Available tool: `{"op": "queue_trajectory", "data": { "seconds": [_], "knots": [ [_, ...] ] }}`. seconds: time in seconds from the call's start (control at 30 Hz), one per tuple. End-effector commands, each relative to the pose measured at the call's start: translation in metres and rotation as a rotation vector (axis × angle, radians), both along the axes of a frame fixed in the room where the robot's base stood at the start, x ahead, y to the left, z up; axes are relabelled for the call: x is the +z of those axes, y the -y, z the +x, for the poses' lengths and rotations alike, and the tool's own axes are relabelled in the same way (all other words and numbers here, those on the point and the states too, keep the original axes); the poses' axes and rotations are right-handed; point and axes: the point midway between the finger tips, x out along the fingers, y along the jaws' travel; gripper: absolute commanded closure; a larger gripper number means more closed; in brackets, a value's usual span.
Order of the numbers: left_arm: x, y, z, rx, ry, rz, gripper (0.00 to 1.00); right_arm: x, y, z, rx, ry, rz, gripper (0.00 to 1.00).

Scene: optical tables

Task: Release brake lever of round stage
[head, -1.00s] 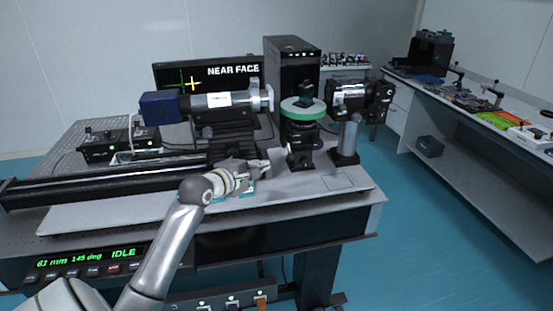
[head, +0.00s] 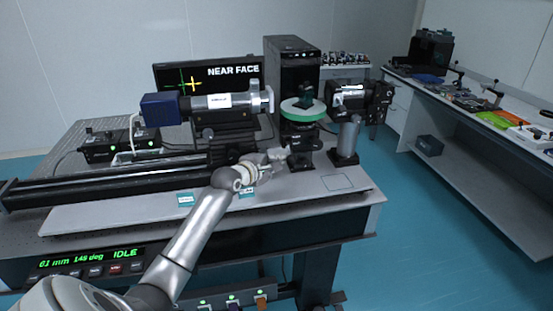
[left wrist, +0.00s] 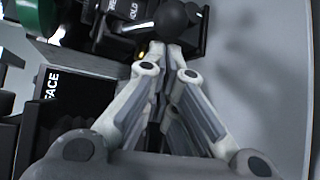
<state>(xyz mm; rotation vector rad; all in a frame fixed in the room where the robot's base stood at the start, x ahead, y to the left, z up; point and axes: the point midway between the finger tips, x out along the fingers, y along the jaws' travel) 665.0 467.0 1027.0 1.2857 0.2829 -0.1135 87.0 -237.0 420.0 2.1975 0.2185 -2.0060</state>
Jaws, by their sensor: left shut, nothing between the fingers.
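The round stage (head: 303,113) has a green-rimmed disc with a small dark piece on top and stands on the table, right of centre in the head view. A black block (head: 300,161) sits at its front foot. My left gripper (head: 282,156) is just left of this block, with its fingers together and nothing between them. In the left wrist view, the fingertips (left wrist: 164,48) are close to a dark round knob (left wrist: 172,18), beside a plate lettered "OLD". I cannot tell whether they touch it. The green rim (left wrist: 22,15) shows at upper left.
A blue-ended barrel instrument (head: 215,102) stands left of the stage, with a monitor (head: 235,72) reading "NEAR FACE" behind. A grey post (head: 348,138) stands at right. A long black rail (head: 105,182) lies at left. The front plate is clear at right.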

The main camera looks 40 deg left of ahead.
Motion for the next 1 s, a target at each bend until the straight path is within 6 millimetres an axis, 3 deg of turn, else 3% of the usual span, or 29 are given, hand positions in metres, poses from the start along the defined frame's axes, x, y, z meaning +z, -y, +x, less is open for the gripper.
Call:
{"op": "queue_trajectory", "data": {
  "seconds": [0.57,1.0],
  "knots": [
    [-0.002,-0.001,0.008,0.001,-0.001,-0.001,1.0,0.002,0.0,0.0,-0.001,0.001,0.0,0.6],
    [0.002,-0.009,0.007,0.001,-0.044,-0.051,1.0,0.019,-0.004,0.001,-0.001,0.001,0.004,0.6]
  ]
}}
